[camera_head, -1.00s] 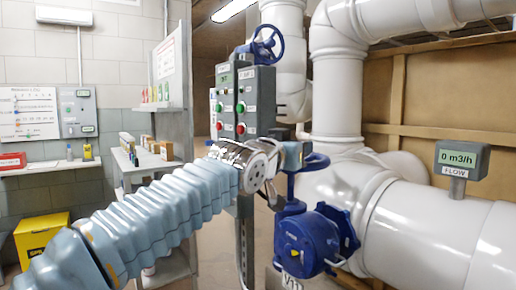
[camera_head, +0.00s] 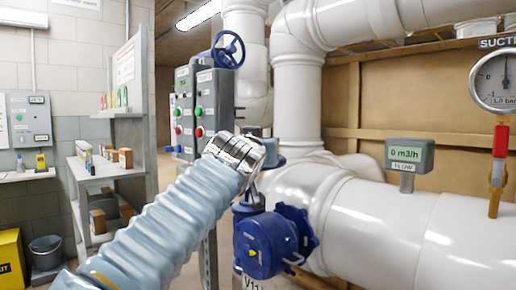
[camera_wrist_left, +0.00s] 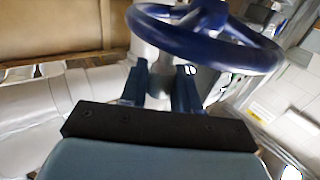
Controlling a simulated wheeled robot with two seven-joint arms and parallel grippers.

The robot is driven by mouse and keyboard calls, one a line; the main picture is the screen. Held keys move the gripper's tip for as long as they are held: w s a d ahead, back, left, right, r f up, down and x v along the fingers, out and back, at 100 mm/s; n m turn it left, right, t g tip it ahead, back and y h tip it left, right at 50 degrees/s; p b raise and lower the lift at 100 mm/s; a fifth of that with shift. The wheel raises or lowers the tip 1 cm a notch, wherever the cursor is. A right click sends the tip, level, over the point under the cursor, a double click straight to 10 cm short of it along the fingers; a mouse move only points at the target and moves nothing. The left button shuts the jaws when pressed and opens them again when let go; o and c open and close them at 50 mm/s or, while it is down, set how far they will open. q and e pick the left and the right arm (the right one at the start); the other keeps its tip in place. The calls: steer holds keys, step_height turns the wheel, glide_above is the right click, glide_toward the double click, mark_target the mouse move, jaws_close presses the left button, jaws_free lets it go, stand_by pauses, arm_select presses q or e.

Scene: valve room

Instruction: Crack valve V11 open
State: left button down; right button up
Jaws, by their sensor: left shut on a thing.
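Valve V11 (camera_head: 268,243) is a dark blue body on the white pipe. Its tag (camera_head: 252,283) is partly cut off by the bottom edge. My left gripper (camera_head: 268,150) is at the handwheel above the valve body. In the left wrist view the same gripper (camera_wrist_left: 161,72) is shut on the handwheel; the exact contact is unclear. My wrist hides most of the wheel in the head view. My right gripper is out of view.
The flow display (camera_head: 405,155) reads 0 m3/h. A suction gauge (camera_head: 497,80) stands at the right. A grey control box (camera_head: 208,105) and another blue handwheel (camera_head: 228,50) are behind my wrist. Shelves (camera_head: 105,170) and a bucket (camera_head: 46,252) are at left.

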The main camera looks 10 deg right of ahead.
arm_select(q)
steer(key=c, duration=1)
jaws_free()
steer(key=shift+d, duration=0.1)
steer(key=shift+o, duration=0.2)
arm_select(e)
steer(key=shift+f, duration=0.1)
arm_select(q)
steer(key=shift+s+f+b, duration=0.15)
steer(key=shift+s+b, duration=0.15)
steer(key=b+v, duration=0.6)
steer(key=v, duration=0.7)
steer(key=shift+b, duration=0.4)
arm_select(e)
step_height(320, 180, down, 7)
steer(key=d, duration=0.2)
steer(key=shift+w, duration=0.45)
arm_select(q)
steer(key=shift+s, duration=0.1)
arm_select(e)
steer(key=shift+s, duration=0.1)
